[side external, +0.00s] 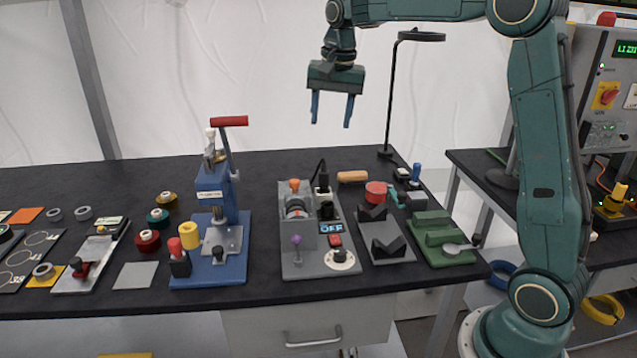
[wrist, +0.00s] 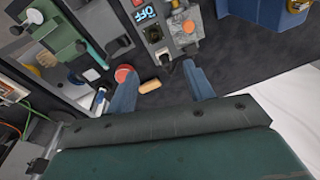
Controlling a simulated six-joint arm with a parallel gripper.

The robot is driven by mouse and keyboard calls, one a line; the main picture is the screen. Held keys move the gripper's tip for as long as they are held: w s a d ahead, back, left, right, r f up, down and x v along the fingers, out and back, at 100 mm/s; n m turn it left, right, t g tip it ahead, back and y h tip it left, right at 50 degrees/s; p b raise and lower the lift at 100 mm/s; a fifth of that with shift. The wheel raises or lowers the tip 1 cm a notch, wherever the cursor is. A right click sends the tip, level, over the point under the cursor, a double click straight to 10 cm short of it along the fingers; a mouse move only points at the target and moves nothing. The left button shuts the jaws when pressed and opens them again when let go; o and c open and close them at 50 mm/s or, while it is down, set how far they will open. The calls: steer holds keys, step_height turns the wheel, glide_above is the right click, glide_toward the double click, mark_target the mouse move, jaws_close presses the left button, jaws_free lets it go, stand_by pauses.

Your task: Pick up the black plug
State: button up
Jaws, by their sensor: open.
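The black plug (side external: 323,181) stands upright at the back of a grey bench device (side external: 308,262), on a light socket block, with a thin black cable rising behind it. My gripper (side external: 331,124) is open and empty, pointing down, well above the table and the plug. In the wrist view my two blue fingers (wrist: 158,70) are spread apart, with the device (wrist: 172,28) beyond them. A dark shape at the device's near edge there is too small to tell clearly as plug or cable.
An orange cylinder (side external: 352,176) and a red round container (side external: 376,191) lie right of the plug. A blue press (side external: 216,235) stands left. A black lamp stand (side external: 391,95) rises at the back right. Dark V-blocks (side external: 386,243) and a green fixture (side external: 443,240) sit further right.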

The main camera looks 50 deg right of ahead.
mark_target(324, 164)
steer(key=w+d+f+m, duration=0.1)
steer(key=w+d+f, duration=0.1)
steer(key=d+f, duration=0.1)
steer(key=w+d+f+m+g, duration=0.1)
steer(key=w+d+f+m, duration=0.1)
steer(key=w+d+f, duration=0.1)
steer(key=w+d+f+m, duration=0.2)
steer(key=w+f, duration=0.1)
steer(key=shift+w+d+f+g, duration=0.1)
steer(key=shift+w+d+g, duration=0.15)
steer(key=shift+d+g, duration=0.15)
steer(key=shift+f, duration=4.3)
steer(key=shift+f, duration=0.1)
steer(key=shift+s+f, duration=0.1)
steer(key=shift+f, duration=2.4)
steer(key=shift+c, duration=0.4)
steer(key=c, duration=0.9)
